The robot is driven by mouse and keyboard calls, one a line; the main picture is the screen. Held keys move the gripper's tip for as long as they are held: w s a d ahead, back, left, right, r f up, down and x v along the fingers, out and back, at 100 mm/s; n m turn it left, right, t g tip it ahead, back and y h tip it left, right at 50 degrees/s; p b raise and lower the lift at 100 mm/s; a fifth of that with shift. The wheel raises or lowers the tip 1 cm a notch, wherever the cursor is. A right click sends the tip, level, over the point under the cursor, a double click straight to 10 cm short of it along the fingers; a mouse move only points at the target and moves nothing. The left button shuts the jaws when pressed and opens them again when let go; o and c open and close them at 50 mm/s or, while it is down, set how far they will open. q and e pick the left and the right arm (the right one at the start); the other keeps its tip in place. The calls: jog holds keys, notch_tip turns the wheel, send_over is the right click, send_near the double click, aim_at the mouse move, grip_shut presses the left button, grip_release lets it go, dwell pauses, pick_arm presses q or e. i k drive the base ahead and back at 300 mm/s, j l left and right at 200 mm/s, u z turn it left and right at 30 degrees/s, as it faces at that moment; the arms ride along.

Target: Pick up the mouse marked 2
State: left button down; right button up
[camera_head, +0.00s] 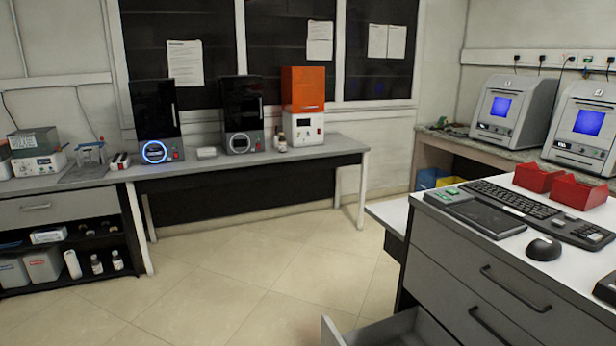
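One dark computer mouse (544,248) lies on the white top of the grey drawer cabinet at the right, in front of a black keyboard (512,201). I cannot make out any number on the mouse. Neither of my grippers shows in the head view.
The grey cabinet (480,285) has an open drawer (402,328) sticking out low at its left. Red bins (578,191) stand behind the keyboard, and a dark tablet-like device (485,216) lies beside it. Bare tiled floor (250,285) lies between the cabinet and the far bench (330,148).

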aim_at(542, 249)
jog(key=i+z, duration=0.1)
jog(key=z, duration=0.65)
